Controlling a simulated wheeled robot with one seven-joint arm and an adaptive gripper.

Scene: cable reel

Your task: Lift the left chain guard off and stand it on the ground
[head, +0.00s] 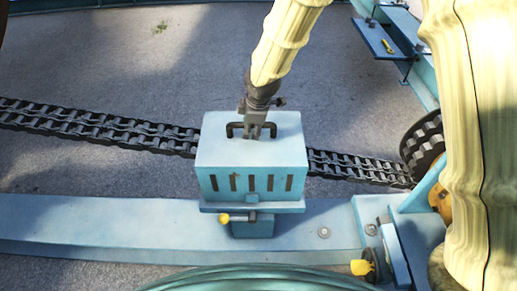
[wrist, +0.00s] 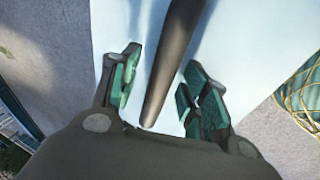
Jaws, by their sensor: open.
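The chain guard (head: 250,165) is a light blue box with slots in its front face and a dark handle (head: 235,130) on top. It sits over the chain (head: 100,128), on the blue beam side. My gripper (head: 258,132) is at the handle from above. In the wrist view, the dark handle bar (wrist: 172,65) runs between the two green-padded fingers of my gripper (wrist: 158,95), with a gap on each side. The guard's pale top (wrist: 115,25) lies behind them. The fingers are open. Whether they touch the bar's far end is hidden.
A blue beam (head: 110,225) runs along the front, with a yellow-knobbed latch (head: 238,218) below the guard. A sprocket (head: 422,145) stands at the right. A small blue shelf (head: 377,38) with a yellow item is at the upper right. Grey ground (head: 100,60) behind the chain is open.

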